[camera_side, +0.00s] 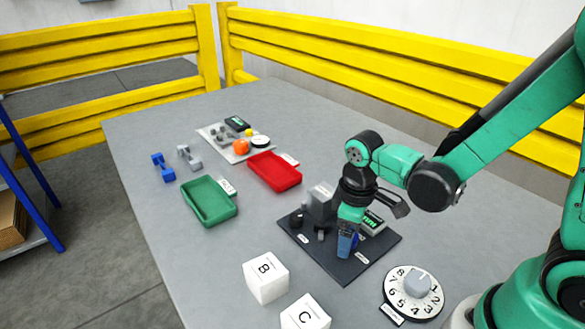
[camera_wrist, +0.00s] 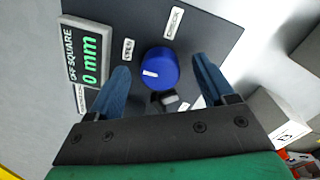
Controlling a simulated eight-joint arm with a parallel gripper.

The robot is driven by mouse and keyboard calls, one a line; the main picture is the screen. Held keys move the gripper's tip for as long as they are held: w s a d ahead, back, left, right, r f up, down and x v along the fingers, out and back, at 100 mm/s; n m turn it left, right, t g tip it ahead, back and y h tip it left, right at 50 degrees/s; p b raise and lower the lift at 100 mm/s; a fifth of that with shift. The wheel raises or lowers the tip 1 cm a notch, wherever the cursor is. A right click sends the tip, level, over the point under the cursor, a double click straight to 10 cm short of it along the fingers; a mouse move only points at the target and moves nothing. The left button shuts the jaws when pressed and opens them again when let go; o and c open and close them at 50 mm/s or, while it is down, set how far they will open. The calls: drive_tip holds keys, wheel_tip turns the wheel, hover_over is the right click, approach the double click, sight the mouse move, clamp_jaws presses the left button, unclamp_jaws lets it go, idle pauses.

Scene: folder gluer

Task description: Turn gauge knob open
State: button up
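The round blue knob (camera_wrist: 160,72) sits on a dark panel in the wrist view, with a white pointer mark on its left side. My gripper (camera_wrist: 161,66) is open, with one blue finger on each side of the knob and a visible gap to both. In the side view my gripper (camera_side: 347,245) points down over the dark gauge board (camera_side: 325,258), and its fingers mostly hide the knob. A "CHECK" label (camera_wrist: 173,21) lies above the knob; a smaller label (camera_wrist: 128,50) is hard to read.
A numbered white dial (camera_side: 412,291) and white blocks B (camera_side: 266,278) and C (camera_side: 306,314) stand near the board. A red tray (camera_side: 274,172), a green tray (camera_side: 209,201) and a pale board with small items (camera_side: 211,137) lie farther back. Yellow rails (camera_side: 380,70) stand behind the table.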

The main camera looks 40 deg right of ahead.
drive_tip(key=shift+r, duration=0.1)
drive_tip(key=shift+a+r, duration=0.1)
drive_tip(key=shift+r, duration=2.6)
drive_tip(key=shift+r, duration=0.1)
wheel_tip(320, 180, up, 6)
drive_tip(key=d+m+t, duration=0.1)
drive_tip(key=m+t, duration=0.4)
drive_tip(key=t, duration=0.2)
drive_tip(key=shift+d+m, duration=0.3)
drive_tip(key=shift+d, duration=0.05)
